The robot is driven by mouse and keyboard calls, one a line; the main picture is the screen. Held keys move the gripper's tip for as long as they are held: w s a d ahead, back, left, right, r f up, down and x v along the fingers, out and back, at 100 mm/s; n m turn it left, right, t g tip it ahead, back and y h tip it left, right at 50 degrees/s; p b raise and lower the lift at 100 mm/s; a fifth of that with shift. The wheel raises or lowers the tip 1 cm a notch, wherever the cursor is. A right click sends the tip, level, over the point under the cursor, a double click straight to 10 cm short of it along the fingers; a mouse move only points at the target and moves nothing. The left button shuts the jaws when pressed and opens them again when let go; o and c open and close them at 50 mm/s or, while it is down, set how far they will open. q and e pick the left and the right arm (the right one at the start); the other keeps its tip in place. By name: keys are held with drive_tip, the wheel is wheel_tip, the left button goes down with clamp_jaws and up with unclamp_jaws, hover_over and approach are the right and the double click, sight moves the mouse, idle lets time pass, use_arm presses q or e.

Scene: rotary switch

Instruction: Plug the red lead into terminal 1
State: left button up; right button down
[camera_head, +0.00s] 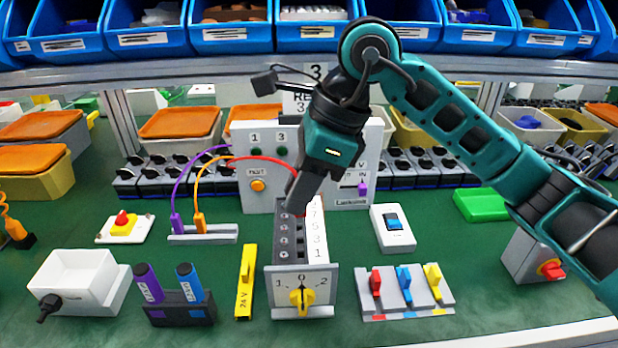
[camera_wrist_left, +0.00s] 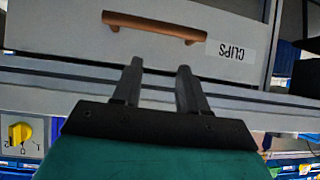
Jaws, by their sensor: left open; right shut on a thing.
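The red lead (camera_head: 262,158) arcs from the back panel to my right gripper (camera_head: 297,205). That gripper is shut on the lead's end and points down at the far end of the terminal block; its fingers hide the plug. I cannot tell whether the plug touches the block. My left gripper (camera_wrist_left: 158,68) is open and empty before a drawer labelled CLIPS.
Purple and orange leads end in plugs (camera_head: 199,222) on a grey holder (camera_head: 203,236) at left. A yellow 24 V piece (camera_head: 246,280), marker-like tools (camera_head: 190,283) and a white box (camera_head: 82,280) stand front left. Coloured levers (camera_head: 404,280) and a blue-button switch (camera_head: 393,225) are at right.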

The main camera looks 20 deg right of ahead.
sight(300, 221)
use_arm(q)
drive_tip(key=shift+a+f, duration=0.1)
drive_tip(key=shift+a, duration=0.05)
use_arm(e)
drive_tip(key=shift+a, duration=0.1)
use_arm(q)
drive_tip(key=shift+f, duration=0.1)
use_arm(e)
drive_tip(key=shift+f+b, duration=0.2)
drive_tip(key=shift+b, duration=0.2)
wheel_tip(300, 221, down, 4)
drive_tip(key=b, duration=0.3)
drive_tip(key=shift+b, duration=0.35)
drive_tip(key=shift+f+b, duration=0.7)
drive_tip(key=shift+f, duration=0.1)
use_arm(q)
drive_tip(key=d, duration=0.1)
drive_tip(key=w+f, duration=0.1)
drive_tip(key=d+h, duration=0.1)
drive_tip(key=shift+w+d+f, duration=0.25)
drive_tip(key=shift+w+d, duration=0.05)
drive_tip(key=shift+d, duration=0.05)
drive_tip(key=shift+s+f, duration=0.1)
drive_tip(key=shift+f, duration=0.1)
drive_tip(key=shift+s+a+f, duration=0.1)
drive_tip(key=shift+s+f, duration=0.05)
drive_tip(key=shift+f, duration=0.05)
